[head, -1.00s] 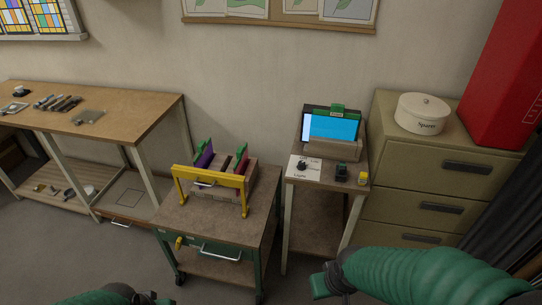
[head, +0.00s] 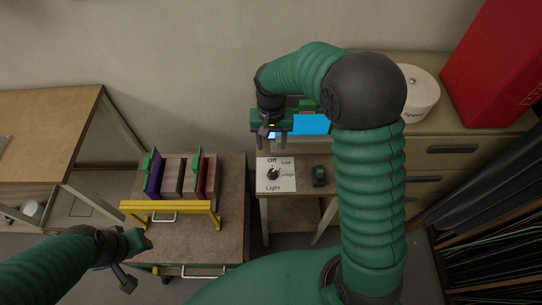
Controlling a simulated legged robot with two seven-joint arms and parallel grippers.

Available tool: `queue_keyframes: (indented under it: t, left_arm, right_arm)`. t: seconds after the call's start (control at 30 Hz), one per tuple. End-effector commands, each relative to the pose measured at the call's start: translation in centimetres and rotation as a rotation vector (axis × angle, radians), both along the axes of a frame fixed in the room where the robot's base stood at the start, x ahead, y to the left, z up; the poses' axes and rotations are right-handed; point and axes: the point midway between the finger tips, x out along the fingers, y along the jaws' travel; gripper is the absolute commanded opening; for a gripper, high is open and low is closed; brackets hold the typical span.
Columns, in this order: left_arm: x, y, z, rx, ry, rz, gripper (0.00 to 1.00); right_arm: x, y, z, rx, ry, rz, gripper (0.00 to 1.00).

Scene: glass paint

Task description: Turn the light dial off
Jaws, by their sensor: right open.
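The light dial (head: 272,174) is a small black knob on a white card marked "Off", "Low" and "Light", with a further blurred word at its right. The card lies on the small side table (head: 292,210). I cannot tell which mark the knob points at. My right gripper (head: 270,146) is open and empty, its two fingers pointing down just behind the card in the picture, apart from the dial. My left gripper (head: 138,258) is at the lower left, away from the dial. Its jaws are too unclear to read.
A small black and green device (head: 319,176) stands right of the card. A blue screen (head: 312,125) is partly hidden behind my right arm. A cart with a yellow handle (head: 170,206) and colored panels stands left. Drawers with a white tin (head: 420,95) stand right.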

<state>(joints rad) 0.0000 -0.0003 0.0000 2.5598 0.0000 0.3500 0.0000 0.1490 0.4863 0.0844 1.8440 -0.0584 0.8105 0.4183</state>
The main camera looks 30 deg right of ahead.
Motion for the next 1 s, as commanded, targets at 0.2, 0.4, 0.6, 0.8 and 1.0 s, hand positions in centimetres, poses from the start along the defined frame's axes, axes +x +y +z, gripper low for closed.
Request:
queue_keyframes:
  t: [0.2, 0.4, 0.6, 0.8, 1.0]
  left_arm:
    - [-0.1, 0.0, 0.3, 0.000, 0.001, 0.000, 0.36]
    - [0.0, 0.0, 1.0, 0.000, 0.001, 0.000, 0.36]
    - [0.0, 0.0, 1.6, 0.000, 0.000, 0.000, 0.36]
    - [0.0, 0.0, 1.8, 0.000, 0.000, 0.000, 0.36]
    - [0.0, 0.0, 1.7, 0.000, 0.001, 0.000, 0.36]
  right_arm:
    - [0.0, -0.3, -5.0, 0.005, 0.010, 0.000, 0.50]
    - [0.2, -0.3, -10.4, 0.005, 0.010, 0.001, 0.50]
    - [0.1, -0.3, -14.8, 0.004, 0.006, 0.002, 0.50]
    - [0.1, -0.3, -16.7, 0.002, 0.002, 0.003, 0.50]
    - [0.2, -0.3, -16.9, 0.003, 0.002, 0.003, 0.50]
